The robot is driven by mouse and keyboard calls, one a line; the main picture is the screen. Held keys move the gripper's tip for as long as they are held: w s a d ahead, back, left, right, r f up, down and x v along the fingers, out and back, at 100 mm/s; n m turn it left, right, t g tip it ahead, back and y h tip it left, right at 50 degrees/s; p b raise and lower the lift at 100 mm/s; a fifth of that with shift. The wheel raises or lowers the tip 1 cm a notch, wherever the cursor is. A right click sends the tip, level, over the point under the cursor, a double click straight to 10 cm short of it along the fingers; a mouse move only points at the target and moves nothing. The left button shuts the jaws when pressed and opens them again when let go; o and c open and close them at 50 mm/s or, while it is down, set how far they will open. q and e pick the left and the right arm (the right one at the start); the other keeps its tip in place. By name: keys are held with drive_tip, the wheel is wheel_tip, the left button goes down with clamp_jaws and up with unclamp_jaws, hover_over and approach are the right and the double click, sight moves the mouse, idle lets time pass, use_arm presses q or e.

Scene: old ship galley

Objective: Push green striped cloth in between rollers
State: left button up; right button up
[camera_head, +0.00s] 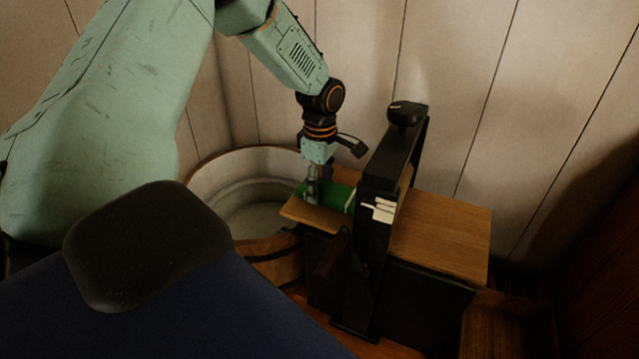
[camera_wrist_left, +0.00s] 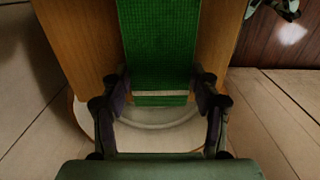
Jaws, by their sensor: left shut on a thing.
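The green striped cloth (camera_head: 340,195) lies on the left part of the wooden board (camera_head: 440,235) of the roller press, beside its black frame (camera_head: 376,190). In the left wrist view the cloth (camera_wrist_left: 160,40) is a flat green strip with a pale stripe near its end. My left gripper (camera_head: 313,190) points down onto the cloth at the board's left end. In the left wrist view its fingers (camera_wrist_left: 162,85) are on both sides of the cloth, shut on it. The rollers are hidden by the frame in the head view. My right gripper is not in view.
A round wooden tub (camera_head: 240,185) stands left of the press, under the board's left end. A black knob (camera_head: 405,113) tops the frame. A plank wall (camera_head: 480,90) closes off the back. The board right of the frame is bare.

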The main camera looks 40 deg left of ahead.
sight(335, 193)
use_arm(q)
drive_tip(key=shift+f+p, duration=0.1)
drive_tip(key=shift+p, duration=0.4)
idle(0.3)
drive_tip(key=shift+w+d, duration=0.25)
drive_tip(key=shift+d, duration=0.5)
idle(0.4)
drive_tip(key=shift+d, duration=0.1)
drive_tip(key=shift+w+d, duration=0.2)
drive_tip(key=shift+d, duration=0.25)
drive_tip(key=shift+w+d, duration=0.1)
drive_tip(key=shift+d, duration=0.35)
drive_tip(key=o, duration=1.3)
drive_tip(key=shift+f, duration=0.1)
drive_tip(key=shift+o, duration=0.2)
